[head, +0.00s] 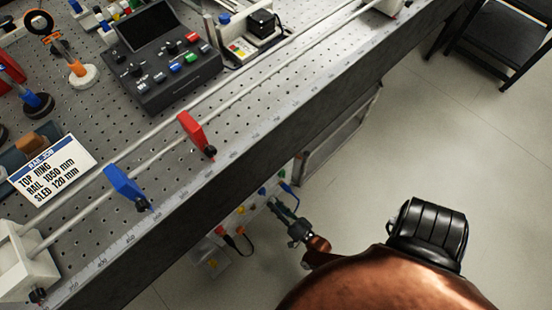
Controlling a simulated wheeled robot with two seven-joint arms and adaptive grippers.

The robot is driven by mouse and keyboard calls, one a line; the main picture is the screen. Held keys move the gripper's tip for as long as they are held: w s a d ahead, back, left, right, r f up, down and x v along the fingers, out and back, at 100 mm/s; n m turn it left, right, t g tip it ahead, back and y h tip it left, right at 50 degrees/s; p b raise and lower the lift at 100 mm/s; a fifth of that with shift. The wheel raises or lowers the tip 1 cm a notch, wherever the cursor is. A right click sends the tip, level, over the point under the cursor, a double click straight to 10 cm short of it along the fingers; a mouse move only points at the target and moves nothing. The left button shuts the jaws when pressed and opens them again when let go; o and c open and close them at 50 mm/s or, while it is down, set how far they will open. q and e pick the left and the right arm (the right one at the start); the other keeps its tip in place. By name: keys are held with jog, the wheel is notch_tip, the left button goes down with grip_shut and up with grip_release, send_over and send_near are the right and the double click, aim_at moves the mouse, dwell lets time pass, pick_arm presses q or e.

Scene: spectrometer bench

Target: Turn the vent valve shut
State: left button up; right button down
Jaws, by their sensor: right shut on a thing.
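A pale service panel (243,215) with coloured ports and a dark cable is on the bench's side, below the tabletop edge. My right arm reaches to this panel from the lower right. My right gripper (277,207) is at the panel's right part, shut on the vent valve's handle. The fingers cover most of the handle, so its angle cannot be told. My left gripper is not in view.
The perforated bench top (240,115) overhangs the panel. On it are a twin-rod rail with a red clamp (196,133) and a blue clamp (126,187), a control box (165,60) and a sign (52,170). Open floor (400,150) lies right; a black stool (500,35) stands farther back.

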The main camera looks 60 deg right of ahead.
jog(key=shift+s+d+f, duration=0.1)
jog(key=shift+s, duration=0.1)
jog(key=c, duration=1.8)
grip_release()
jog(key=shift+o, duration=1)
jog(key=shift+w, duration=0.1)
